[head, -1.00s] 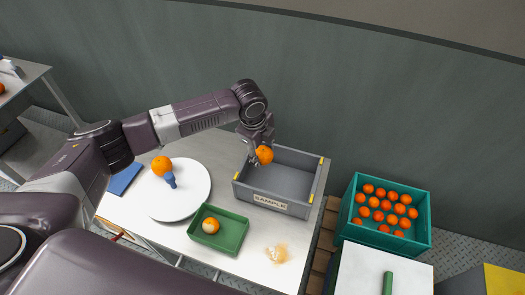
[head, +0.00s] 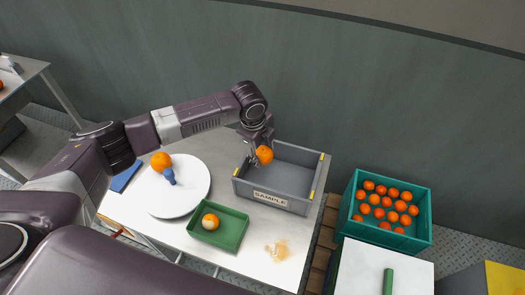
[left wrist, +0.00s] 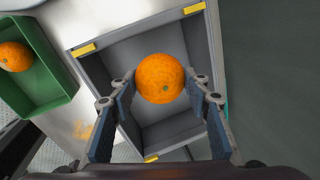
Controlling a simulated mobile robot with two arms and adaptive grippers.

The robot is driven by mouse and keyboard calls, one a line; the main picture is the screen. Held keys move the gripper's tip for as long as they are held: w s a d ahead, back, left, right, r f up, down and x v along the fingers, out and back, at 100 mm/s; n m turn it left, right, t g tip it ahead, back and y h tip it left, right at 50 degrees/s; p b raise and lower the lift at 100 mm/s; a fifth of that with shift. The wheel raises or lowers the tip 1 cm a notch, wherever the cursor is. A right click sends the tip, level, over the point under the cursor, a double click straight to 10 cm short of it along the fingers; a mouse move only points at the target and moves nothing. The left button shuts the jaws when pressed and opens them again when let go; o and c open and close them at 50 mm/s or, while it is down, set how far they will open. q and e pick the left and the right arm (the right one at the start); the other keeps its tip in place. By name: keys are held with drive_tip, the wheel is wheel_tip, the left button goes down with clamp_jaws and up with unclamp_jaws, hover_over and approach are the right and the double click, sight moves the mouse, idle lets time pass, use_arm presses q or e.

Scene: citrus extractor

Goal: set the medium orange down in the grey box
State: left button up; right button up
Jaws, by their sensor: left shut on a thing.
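The medium orange (head: 265,155) is held in my left gripper (head: 258,158), over the left part of the grey box (head: 282,203). The box carries a label reading SAMPLE and has yellow marks on its rim. In the left wrist view the orange (left wrist: 160,78) sits between the two fingers of the gripper (left wrist: 162,88), with the box (left wrist: 195,50) open around and beneath it. I cannot tell whether the orange touches the box floor. My right gripper does not show.
A green tray (head: 235,235) holds one orange (head: 210,221). A white round plate (head: 190,205) bears an orange (head: 160,161) and a blue item (head: 169,177). A teal crate (head: 425,243) of oranges stands right of the table. An orange-tinted spill (head: 277,251) marks the table front.

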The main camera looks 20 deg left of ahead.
use_arm(q)
drive_tip(key=shift+s+b+x, duration=0.2)
drive_tip(key=shift+b+x, duration=0.3)
drive_tip(key=shift+x, duration=0.7)
drive_tip(key=shift+s+b+x, duration=0.15)
drive_tip(key=shift+b+x, duration=0.25)
drive_tip(key=shift+x, duration=0.35)
drive_tip(key=shift+s+b+x, duration=0.15)
drive_tip(key=shift+b+x, duration=0.2)
drive_tip(key=shift+x, duration=0.4)
drive_tip(key=shift+s+a+b+x, duration=0.15)
drive_tip(key=shift+b+x, duration=0.25)
drive_tip(key=shift+x, duration=0.35)
drive_tip(key=shift+s+a+b+x, duration=0.15)
drive_tip(key=shift+b+x, duration=0.3)
drive_tip(key=shift+x, duration=0.3)
drive_tip(key=shift+s+a+b+x, duration=0.15)
drive_tip(key=shift+b+x, duration=0.25)
drive_tip(key=shift+x, duration=0.35)
drive_tip(key=o, duration=1.3)
drive_tip(key=shift+d+f, duration=0.1)
drive_tip(key=v, duration=1.2)
drive_tip(key=shift+s, duration=0.1)
drive_tip(key=shift+f, duration=0.1)
